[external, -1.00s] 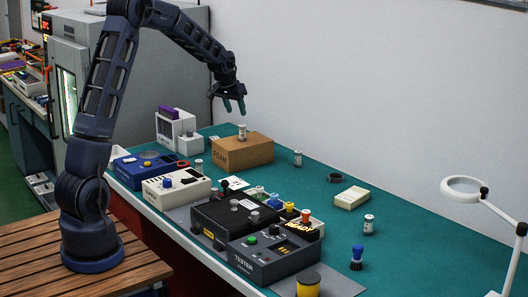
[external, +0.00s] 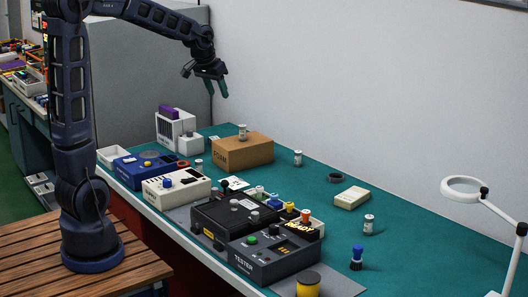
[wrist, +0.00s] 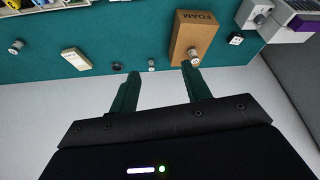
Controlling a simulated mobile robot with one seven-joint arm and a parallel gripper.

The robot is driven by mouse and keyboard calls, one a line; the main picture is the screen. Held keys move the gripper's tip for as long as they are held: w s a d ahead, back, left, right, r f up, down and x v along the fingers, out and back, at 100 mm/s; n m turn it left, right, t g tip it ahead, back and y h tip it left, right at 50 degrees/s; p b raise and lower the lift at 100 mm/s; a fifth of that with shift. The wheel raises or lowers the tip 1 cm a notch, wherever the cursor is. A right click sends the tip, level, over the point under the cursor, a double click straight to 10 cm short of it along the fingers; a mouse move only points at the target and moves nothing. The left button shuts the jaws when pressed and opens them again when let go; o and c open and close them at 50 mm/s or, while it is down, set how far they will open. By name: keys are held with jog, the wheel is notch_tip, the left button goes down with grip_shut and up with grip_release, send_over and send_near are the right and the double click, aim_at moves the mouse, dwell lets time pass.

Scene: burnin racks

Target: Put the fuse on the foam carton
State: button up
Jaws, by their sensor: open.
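The foam carton (external: 245,154) is a brown box marked FOAM at the back of the green bench. A small whitish cylinder with a grey cap, which looks like a fuse (external: 242,132), stands upright on its top. The wrist view also shows the carton (wrist: 184,36) and this fuse (wrist: 194,56). Similar cylinders stand on the bench: one right of the carton (external: 298,158), one farther right (external: 369,224) and one left of the carton (external: 199,166). My gripper (external: 212,91) is open and empty, high above and left of the carton, touching nothing.
A black tester (external: 268,260), a cream box with a blue knob (external: 175,184) and a blue box (external: 145,164) fill the bench's front left. A dark ring (external: 335,178), a cream block (external: 351,198), a blue-topped plunger (external: 356,257) and a magnifier lamp (external: 466,190) are at right.

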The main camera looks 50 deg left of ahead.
jog(key=s+d, duration=0.3)
jog(key=s, duration=0.7)
jog(key=s+d+m, duration=0.1)
jog(key=s+d, duration=0.3)
jog(key=s, duration=0.6)
jog(key=s+d+m, duration=0.1)
jog(key=s+d, duration=0.3)
jog(key=s, duration=0.7)
jog(key=shift+h, duration=0.4)
